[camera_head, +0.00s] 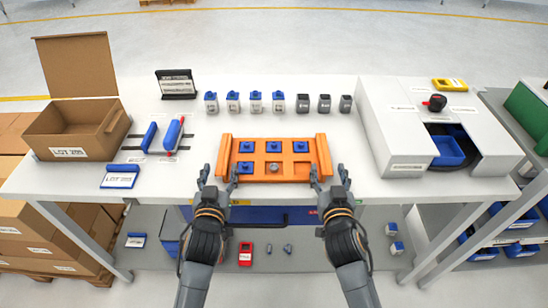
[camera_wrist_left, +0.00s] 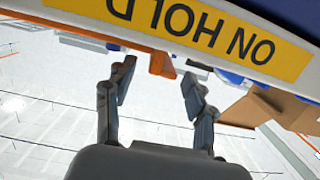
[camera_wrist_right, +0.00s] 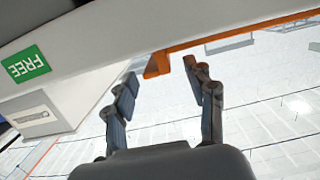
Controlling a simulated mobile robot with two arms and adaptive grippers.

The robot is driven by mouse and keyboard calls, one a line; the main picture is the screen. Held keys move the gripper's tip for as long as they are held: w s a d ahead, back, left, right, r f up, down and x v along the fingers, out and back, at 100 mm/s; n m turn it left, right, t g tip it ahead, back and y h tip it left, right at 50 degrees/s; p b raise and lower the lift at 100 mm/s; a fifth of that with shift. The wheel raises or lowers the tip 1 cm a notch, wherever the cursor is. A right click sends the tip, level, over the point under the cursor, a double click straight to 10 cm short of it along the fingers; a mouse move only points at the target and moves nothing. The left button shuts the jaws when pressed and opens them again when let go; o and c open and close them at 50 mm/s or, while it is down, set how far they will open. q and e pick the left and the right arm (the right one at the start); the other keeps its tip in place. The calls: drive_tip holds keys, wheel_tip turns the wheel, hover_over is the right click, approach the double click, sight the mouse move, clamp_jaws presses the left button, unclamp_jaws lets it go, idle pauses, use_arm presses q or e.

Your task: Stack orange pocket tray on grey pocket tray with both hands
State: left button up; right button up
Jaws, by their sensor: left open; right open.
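The orange pocket tray (camera_head: 272,179) lies on the white table near its front edge, with raised side ends. Several of its pockets hold blue parts, and one front pocket holds a round grey part. I cannot make out a grey pocket tray. My left gripper (camera_head: 219,178) is open at the tray's front left corner; my right gripper (camera_head: 329,178) is open at its front right corner. Neither holds anything. An orange end of the tray shows beyond the fingers in the left wrist view (camera_wrist_left: 160,64) and in the right wrist view (camera_wrist_right: 157,66).
An open cardboard box (camera_head: 78,130) stands at the left. Blue-topped parts (camera_head: 232,101) and dark parts (camera_head: 324,103) stand in a row behind the tray. A white housing with a blue bin (camera_head: 447,151) is at the right. The table beside the tray is mostly clear.

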sight(223, 158)
use_arm(q)
drive_tip(key=w, duration=0.4)
drive_tip(key=w+f, duration=0.1)
drive_tip(key=w, duration=0.1)
drive_tip(key=shift+w, duration=0.3)
use_arm(e)
drive_tip(key=w, duration=0.4)
drive_tip(key=w+f, duration=0.1)
drive_tip(key=w, duration=0.1)
drive_tip(key=shift+w, duration=0.3)
use_arm(q)
clamp_jaws()
use_arm(e)
clamp_jaws()
use_arm(q)
drive_tip(key=shift+r, duration=0.1)
use_arm(e)
drive_tip(key=shift+r, duration=0.1)
